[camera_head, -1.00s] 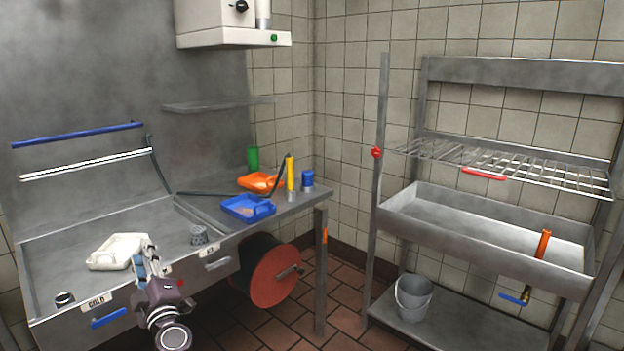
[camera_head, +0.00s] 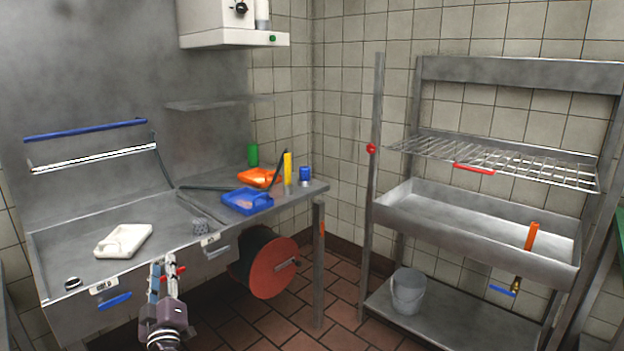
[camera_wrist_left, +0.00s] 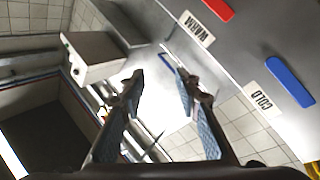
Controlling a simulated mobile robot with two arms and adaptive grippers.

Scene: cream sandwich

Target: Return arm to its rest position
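My left gripper (camera_head: 161,270) points up in front of the sink's front edge, at the bottom of the head view. In the left wrist view its two fingers (camera_wrist_left: 158,80) stand apart with nothing between them, so it is open and empty. A white tray (camera_head: 112,247) lies in the metal sink (camera_head: 60,236), beyond my gripper and apart from it. My right gripper is in neither view.
A blue handle (camera_head: 115,301) sticks out of the sink front, left of my gripper. A blue tray (camera_head: 262,204) and an orange tray (camera_head: 249,177) sit on the counter. A red reel (camera_head: 272,270) hangs below it. A metal rack (camera_head: 480,244) with a bucket (camera_head: 408,290) stands right.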

